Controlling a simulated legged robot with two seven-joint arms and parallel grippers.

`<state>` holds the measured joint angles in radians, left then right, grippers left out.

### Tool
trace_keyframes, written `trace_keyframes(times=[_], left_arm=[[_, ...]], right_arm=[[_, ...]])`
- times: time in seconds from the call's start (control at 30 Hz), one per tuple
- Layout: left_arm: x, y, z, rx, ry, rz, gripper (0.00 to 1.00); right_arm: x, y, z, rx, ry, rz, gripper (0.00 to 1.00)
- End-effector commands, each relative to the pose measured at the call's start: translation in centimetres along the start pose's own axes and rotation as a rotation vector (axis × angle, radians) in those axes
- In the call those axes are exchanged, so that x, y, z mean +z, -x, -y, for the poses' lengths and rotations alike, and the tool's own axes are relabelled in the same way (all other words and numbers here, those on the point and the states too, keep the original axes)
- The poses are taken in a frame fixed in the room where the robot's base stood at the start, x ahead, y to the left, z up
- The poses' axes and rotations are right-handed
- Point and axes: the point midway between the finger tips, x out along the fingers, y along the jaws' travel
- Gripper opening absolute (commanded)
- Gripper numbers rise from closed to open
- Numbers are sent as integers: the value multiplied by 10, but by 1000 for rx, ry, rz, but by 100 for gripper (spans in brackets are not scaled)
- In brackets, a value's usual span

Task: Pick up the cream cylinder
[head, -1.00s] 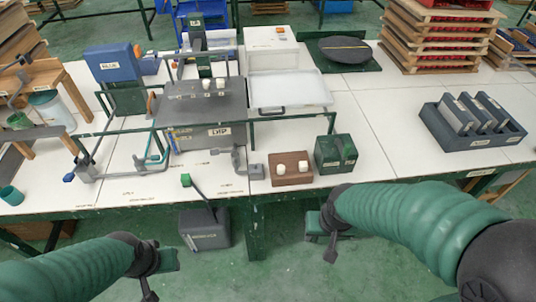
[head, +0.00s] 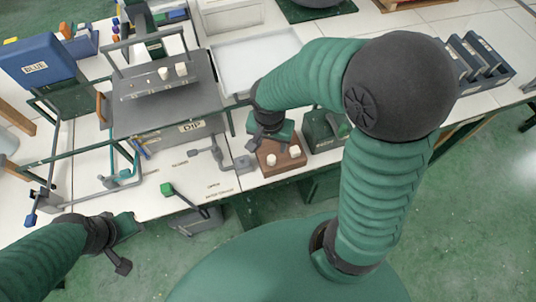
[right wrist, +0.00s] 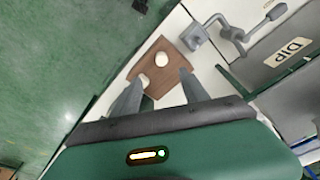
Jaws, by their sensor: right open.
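Two short cream cylinders, a left one (head: 272,159) and a right one (head: 295,152), stand on a brown block (head: 290,166) near the table's front edge. In the right wrist view the cylinders show as an upper one (right wrist: 161,58) and a lower one (right wrist: 143,80) on the block (right wrist: 172,76). My right gripper (right wrist: 163,78) is open and empty, its fingers pointing toward the block. In the head view my right gripper (head: 262,138) is just behind and above the left cylinder. My left gripper (head: 126,240) is off the table's front edge; its jaws are unclear.
The grey DIP box (head: 180,135) stands to the left, with a grey lever fitting (head: 215,150) in front. A green holder (head: 318,132) is right beside the block. A white tray (head: 255,60) lies behind. A dark slotted rack (head: 485,65) is far right.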

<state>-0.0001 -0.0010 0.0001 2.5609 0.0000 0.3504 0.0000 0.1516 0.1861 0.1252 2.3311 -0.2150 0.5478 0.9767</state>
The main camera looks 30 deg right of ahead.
Motion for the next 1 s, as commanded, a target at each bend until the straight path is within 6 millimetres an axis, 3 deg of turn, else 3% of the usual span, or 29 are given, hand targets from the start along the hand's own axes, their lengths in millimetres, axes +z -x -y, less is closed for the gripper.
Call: trace_keyframes(times=[0.03, 0.2, 0.43, 0.6, 0.7, 0.9, 1.0], left_arm=[[1, -5, 0, 0, 0, 0, 36], [2, -11, 0, 0, 0, 0, 36], [3, -14, 0, 0, 0, 0, 36], [4, -18, 0, 0, 0, 0, 36], [4, -19, 0, 0, 0, 0, 36], [4, -18, 0, 0, 0, 0, 36], [4, -18, 0, 0, 0, 0, 36]], right_arm=[[1, -18, 0, 5, 1, 7, 52], [-1, -62, 1, 5, 1, 8, 52], [-1, -87, 0, 2, 2, 5, 52], [1, -120, 0, 3, 4, 7, 52], [-1, -130, 1, 2, 3, 5, 52], [-1, -130, 1, 0, 3, 3, 52], [-1, -130, 1, 0, 2, 3, 42]])
